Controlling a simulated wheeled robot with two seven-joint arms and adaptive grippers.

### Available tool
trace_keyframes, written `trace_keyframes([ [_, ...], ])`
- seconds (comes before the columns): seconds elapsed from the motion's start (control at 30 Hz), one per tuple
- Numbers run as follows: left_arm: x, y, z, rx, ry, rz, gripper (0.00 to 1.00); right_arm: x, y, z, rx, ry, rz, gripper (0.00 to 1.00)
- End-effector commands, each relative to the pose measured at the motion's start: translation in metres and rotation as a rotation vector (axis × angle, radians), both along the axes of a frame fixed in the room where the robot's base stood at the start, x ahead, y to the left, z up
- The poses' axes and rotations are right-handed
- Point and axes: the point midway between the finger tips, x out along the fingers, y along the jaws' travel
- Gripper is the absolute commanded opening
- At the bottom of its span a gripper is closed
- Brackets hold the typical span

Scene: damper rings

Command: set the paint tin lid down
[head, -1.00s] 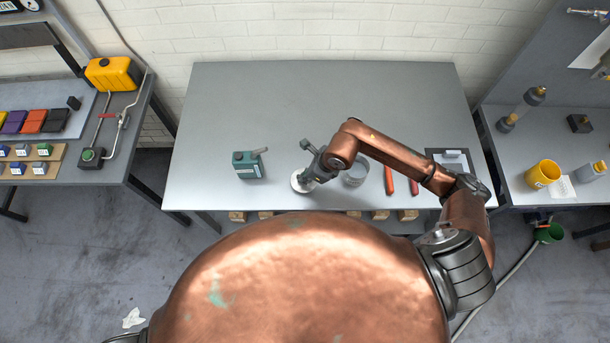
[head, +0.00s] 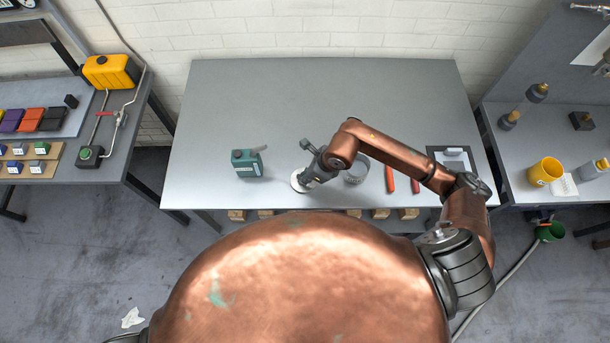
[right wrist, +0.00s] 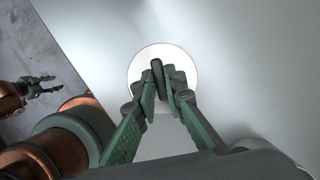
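The paint tin lid (head: 297,182) is a white disc with a dark upright grip (right wrist: 157,72); it also shows as a pale disc in the right wrist view (right wrist: 140,66). It is near the table's front edge, level, on or just above the top; I cannot tell which. My right gripper (head: 308,180) points down over it, its green fingers (right wrist: 164,84) closed on the dark grip. The round grey paint tin (head: 355,173) stands to the right, partly hidden by my right arm. My left gripper (right wrist: 45,84) hangs empty off the table, its fingers apart.
A teal can (head: 247,163) stands left of the lid. Red-handled tools (head: 390,179) and a clipboard (head: 453,158) lie to the right. The back of the grey table (head: 300,90) is clear. Side benches stand left and right.

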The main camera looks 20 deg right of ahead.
Motion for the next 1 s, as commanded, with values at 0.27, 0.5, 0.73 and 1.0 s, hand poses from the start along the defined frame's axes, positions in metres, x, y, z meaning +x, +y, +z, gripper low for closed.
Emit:
trace_keyframes([
  [0.27,0.0,0.0,0.0,0.0,0.0,0.0,0.4,0.0,0.0,0.0,0.0,0.0,0.0,0.3],
  [0.5,-0.001,0.003,0.001,0.003,0.0,0.0,0.4,0.0,0.0,0.0,0.0,0.0,0.0,0.3],
  [0.73,-0.001,0.002,0.001,0.002,0.0,0.0,0.4,-0.004,-0.007,0.021,0.0,-0.004,0.0,0.3],
  [1.0,0.0,0.001,0.001,0.001,0.0,0.0,0.4,-0.018,-0.025,0.073,-0.002,-0.004,-0.001,0.3],
])
